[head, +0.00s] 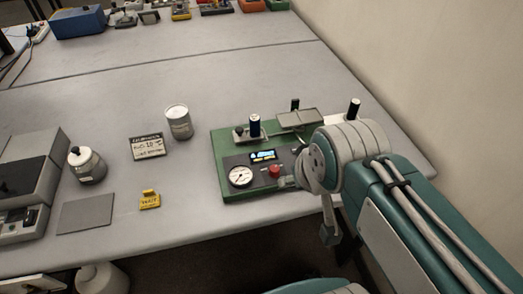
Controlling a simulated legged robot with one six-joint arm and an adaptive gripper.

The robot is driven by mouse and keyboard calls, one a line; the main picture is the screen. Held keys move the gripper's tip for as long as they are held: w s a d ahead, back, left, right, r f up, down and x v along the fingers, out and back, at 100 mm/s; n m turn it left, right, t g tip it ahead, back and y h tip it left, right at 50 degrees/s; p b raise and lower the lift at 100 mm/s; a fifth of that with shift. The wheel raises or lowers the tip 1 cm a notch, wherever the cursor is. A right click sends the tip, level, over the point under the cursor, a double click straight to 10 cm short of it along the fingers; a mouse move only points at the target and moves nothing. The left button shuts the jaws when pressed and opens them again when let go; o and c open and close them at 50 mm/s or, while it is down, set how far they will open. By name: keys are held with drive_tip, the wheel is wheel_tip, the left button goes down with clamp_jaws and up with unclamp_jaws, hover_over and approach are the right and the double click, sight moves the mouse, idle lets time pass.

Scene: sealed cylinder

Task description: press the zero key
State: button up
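A green-based device (228,152) stands on the grey table near its front right edge. Its dark panel carries a small lit display (263,155), a round white gauge (240,176) and a red button (275,171). No key marked zero can be read at this size. My gripper (298,176) is at the right side of the device, close to the panel. It is mostly hidden behind my arm's own wrist, so its fingers and any contact cannot be made out. A dark cylinder (255,126) stands upright at the back of the device.
Left of the device are a light can (179,124), a dark label card (149,147), a yellow tag (149,200), a lidded jar (86,164), a flat grey plate (86,214) and a grey bench instrument (30,170). A wall (430,70) bounds the right.

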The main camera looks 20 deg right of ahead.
idle(0.3)
clamp_jaws()
idle(1.1)
